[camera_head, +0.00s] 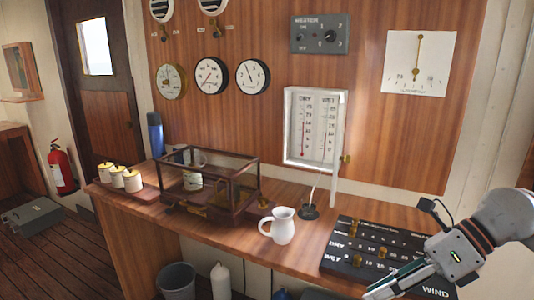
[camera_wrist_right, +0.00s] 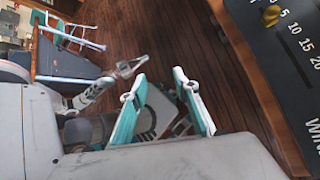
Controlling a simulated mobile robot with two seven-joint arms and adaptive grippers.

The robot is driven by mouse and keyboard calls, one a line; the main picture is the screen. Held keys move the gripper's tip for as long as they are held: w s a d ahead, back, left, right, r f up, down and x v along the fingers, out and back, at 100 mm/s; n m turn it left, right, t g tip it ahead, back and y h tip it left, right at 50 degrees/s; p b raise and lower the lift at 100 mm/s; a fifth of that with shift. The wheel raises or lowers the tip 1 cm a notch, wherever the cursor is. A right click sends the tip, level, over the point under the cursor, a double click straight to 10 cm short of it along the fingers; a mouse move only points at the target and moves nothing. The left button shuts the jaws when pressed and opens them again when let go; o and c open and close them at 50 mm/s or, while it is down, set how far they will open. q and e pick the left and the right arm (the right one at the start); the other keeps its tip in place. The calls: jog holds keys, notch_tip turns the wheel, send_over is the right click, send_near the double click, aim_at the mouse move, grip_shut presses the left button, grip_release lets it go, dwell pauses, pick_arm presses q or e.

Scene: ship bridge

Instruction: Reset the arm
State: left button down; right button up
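My right arm comes in from the right in the head view. Its gripper (camera_head: 382,289) is over the front right edge of the counter, beside the black board (camera_head: 345,233) with brass pegs and the word WIND. In the right wrist view, the right gripper's two teal fingers (camera_wrist_right: 161,76) stand apart with nothing held between them. The board's edge shows at the right of that view. A grey arm, seemingly my left, shows there with its small gripper (camera_wrist_right: 131,67) over the floor; its fingers are too small to read. My left arm is not in the head view.
A white jug (camera_head: 283,225) stands on the counter left of the board. A glass-sided case (camera_head: 210,185), lidded white pots (camera_head: 118,178) and a blue flask (camera_head: 155,135) are farther left. A bin (camera_head: 176,280) stands below. The wooden floor (camera_wrist_right: 215,70) is largely clear.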

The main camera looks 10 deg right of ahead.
jog(key=w+a+m+t+y, duration=0.2)
jog(key=a+m+t+y, duration=0.1)
jog(key=a+m+y, duration=0.75)
jog(key=w+d+f+m+t+h, duration=0.2)
jog(key=f+m+t+h, duration=0.35)
jog(key=m, duration=0.25)
jog(key=w+d+f+m+t+h, duration=0.2)
jog(key=w+f+m+t+h, duration=0.15)
jog(key=f+m+t, duration=0.45)
jog(key=s+f+m+g+h, duration=0.2)
jog(key=s+f+m, duration=0.2)
jog(key=f, duration=0.4)
jog(key=s+d+f+m+g+h, duration=0.1)
jog(key=s+f+m+g+h, duration=0.2)
jog(key=s+f+m, duration=0.2)
jog(key=s+f+m+g+h, duration=0.2)
jog(key=s+f, duration=0.5)
jog(key=f, duration=0.6)
jog(key=shift+s+d+m+g+h, duration=0.4)
jog(key=shift+m+h, duration=0.25)
jog(key=shift+m, duration=0.5)
